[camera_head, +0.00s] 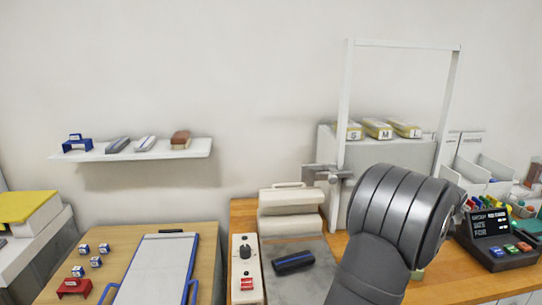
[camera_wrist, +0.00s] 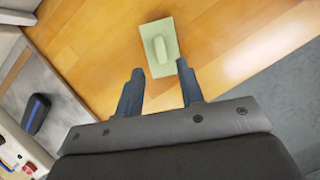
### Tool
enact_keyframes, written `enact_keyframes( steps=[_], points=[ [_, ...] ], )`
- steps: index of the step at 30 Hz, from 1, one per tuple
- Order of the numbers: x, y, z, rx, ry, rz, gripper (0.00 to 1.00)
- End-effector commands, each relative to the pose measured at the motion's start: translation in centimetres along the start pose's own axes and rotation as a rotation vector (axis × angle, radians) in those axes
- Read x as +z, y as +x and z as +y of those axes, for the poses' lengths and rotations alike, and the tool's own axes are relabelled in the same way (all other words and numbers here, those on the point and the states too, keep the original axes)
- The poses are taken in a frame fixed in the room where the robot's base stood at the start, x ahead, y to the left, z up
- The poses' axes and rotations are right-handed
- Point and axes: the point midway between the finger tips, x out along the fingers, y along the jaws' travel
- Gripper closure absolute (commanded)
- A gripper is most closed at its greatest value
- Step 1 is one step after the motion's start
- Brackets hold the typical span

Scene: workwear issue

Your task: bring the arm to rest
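My gripper (camera_wrist: 160,76) shows in the wrist view with its two dark fingers apart and nothing between them. It is above the wooden bench, pointing toward a pale green plate with a raised grip (camera_wrist: 159,48). The plate lies just beyond the fingertips in the picture, and I see no contact. In the head view my dark grey arm stands at the right of centre and hides part of the bench; the gripper's fingers cannot be made out there.
A dark pad with a blue stripe (camera_head: 293,262) lies on a grey surface beside a white control box (camera_head: 246,270). A white upright frame (camera_head: 344,110) rises behind my arm. A display unit (camera_head: 497,238) stands right. A clipboard (camera_head: 155,272) lies left, below a wall shelf (camera_head: 190,149).

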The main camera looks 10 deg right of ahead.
Motion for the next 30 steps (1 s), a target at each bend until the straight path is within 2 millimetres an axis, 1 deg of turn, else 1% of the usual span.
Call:
enact_keyframes(
  steps=[1,9,10,12,18,23,30],
  points=[
    [0.0,1.2,0.1,0.002,0.000,0.003,0.65],
    [-0.1,6.4,0.0,0.001,0.000,0.001,0.65],
    [0.1,6.2,0.0,-0.001,-0.001,-0.002,0.65],
    [0.6,4.7,0.0,-0.002,-0.002,-0.004,0.65],
    [1.4,2.9,0.0,-0.002,-0.002,-0.002,0.65],
    [1.5,2.5,0.0,-0.001,-0.001,0.000,0.65],
    [1.5,2.4,0.0,0.000,-0.001,0.000,0.65]
  ],
)
